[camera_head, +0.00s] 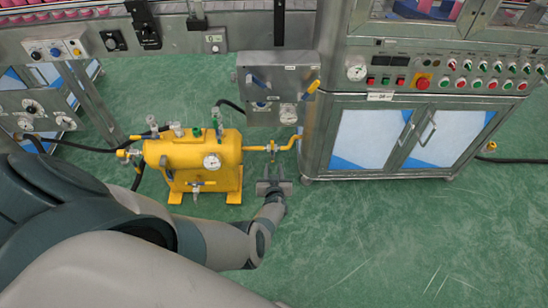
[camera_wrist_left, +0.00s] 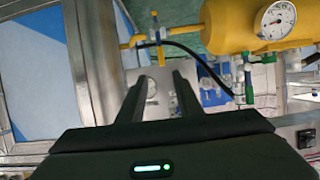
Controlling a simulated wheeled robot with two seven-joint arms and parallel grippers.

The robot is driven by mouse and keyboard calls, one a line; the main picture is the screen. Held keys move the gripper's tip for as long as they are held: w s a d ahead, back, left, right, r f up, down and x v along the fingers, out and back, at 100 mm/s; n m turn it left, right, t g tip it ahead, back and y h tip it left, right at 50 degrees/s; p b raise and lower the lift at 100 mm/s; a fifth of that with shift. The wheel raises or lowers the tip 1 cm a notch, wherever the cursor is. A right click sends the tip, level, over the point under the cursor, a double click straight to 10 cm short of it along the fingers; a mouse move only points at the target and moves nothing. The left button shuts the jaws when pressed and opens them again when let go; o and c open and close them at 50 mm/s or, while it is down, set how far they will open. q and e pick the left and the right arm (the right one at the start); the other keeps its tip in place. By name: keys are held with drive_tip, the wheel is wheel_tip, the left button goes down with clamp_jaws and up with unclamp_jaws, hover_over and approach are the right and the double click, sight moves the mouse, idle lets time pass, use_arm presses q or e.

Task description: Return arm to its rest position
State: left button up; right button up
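My left arm comes in from the left in the head view, and its gripper (camera_head: 273,187) is over the green floor, just below the yellow pipe (camera_head: 286,146) and right of the yellow tank (camera_head: 205,163). In the left wrist view the two dark fingers of this gripper (camera_wrist_left: 160,82) stand apart with nothing held between them. A small valve on the pipe (camera_wrist_left: 154,30) lies beyond the fingertips; I cannot tell whether they touch anything. The tank shows at the upper right there (camera_wrist_left: 228,28), with its round gauge (camera_wrist_left: 275,19). My right gripper is in neither view.
A grey panel with blue and yellow handles (camera_head: 277,88) hangs above the pipe. A metal cabinet (camera_head: 408,135) with a button panel (camera_head: 440,80) stands at right. A conveyor frame (camera_head: 180,40) runs along the back. Open green floor (camera_head: 430,235) lies at lower right.

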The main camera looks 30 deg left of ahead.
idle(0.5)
use_arm(q)
drive_tip(key=s+d+f+m+g+h, duration=0.1)
drive_tip(key=s+d+f+m+h, duration=0.2)
drive_tip(key=s, duration=0.9)
drive_tip(key=s+d+f+m+g+h, duration=0.2)
drive_tip(key=s+d+f+m+h, duration=0.1)
drive_tip(key=s+d+f, duration=0.4)
drive_tip(key=s+d+f+m+g+h, duration=0.1)
drive_tip(key=s+d+f+m+h, duration=0.2)
drive_tip(key=s+d, duration=0.6)
drive_tip(key=s+f, duration=0.2)
drive_tip(key=s, duration=0.8)
drive_tip(key=shift+d+f+g, duration=0.3)
drive_tip(key=shift+d+f, duration=0.05)
drive_tip(key=shift+f, duration=0.05)
